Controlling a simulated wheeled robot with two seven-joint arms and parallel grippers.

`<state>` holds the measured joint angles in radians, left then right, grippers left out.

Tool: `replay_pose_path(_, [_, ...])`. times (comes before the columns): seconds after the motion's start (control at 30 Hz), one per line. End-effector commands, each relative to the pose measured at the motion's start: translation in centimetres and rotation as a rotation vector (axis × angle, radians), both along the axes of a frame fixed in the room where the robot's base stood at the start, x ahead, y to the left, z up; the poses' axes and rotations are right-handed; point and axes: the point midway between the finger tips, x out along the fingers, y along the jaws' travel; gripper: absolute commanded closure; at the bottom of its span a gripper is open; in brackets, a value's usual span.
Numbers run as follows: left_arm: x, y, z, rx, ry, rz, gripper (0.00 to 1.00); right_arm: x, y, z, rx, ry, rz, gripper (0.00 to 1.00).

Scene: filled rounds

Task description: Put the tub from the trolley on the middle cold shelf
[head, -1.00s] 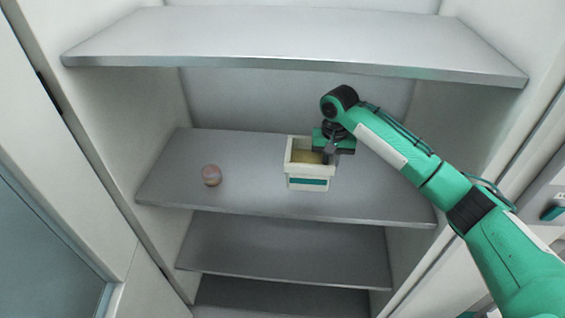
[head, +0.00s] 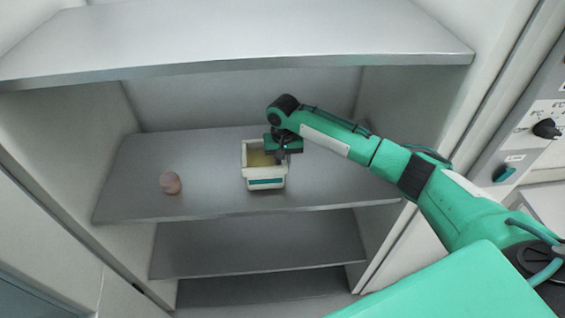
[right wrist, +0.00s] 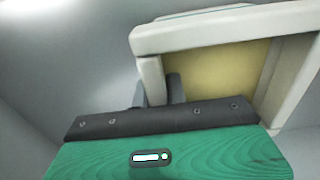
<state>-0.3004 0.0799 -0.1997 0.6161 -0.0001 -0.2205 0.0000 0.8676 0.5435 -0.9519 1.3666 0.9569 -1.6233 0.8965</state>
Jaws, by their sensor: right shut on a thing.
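The tub (head: 266,182) is a cream, open-topped box with a teal label strip and a yellowish filling. My right gripper (head: 279,156) is shut on the tub's right wall. In the right wrist view the tub's wall (right wrist: 152,80) sits at the dark finger (right wrist: 175,88), and the yellow filling shows inside. My left gripper is not in any view.
The upper shelf (head: 240,40) overhangs. A lower shelf (head: 260,245) is empty. A panel with a dark knob (head: 546,129) is at the right.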

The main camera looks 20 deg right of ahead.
Motion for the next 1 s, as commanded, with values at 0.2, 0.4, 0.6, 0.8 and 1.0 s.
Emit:
replay_pose_path(0.2, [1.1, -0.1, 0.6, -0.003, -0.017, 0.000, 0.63, 0.1, 0.0, -1.3, 0.001, -0.004, 0.000, 1.00])
replay_pose_path(0.4, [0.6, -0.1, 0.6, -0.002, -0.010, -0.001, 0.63, 0.1, 0.0, -1.4, 0.001, -0.003, 0.000, 1.00])
replay_pose_path(0.6, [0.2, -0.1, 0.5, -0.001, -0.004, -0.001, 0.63, 0.0, 0.0, -1.6, -0.001, -0.001, 0.000, 0.65])
replay_pose_path(0.8, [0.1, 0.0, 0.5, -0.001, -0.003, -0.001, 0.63, 0.0, 0.0, -1.6, -0.001, -0.001, 0.000, 0.65])
replay_pose_path(1.0, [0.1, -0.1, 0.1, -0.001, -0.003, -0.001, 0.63, 0.1, 0.0, -0.5, 0.000, -0.002, 0.001, 0.65])
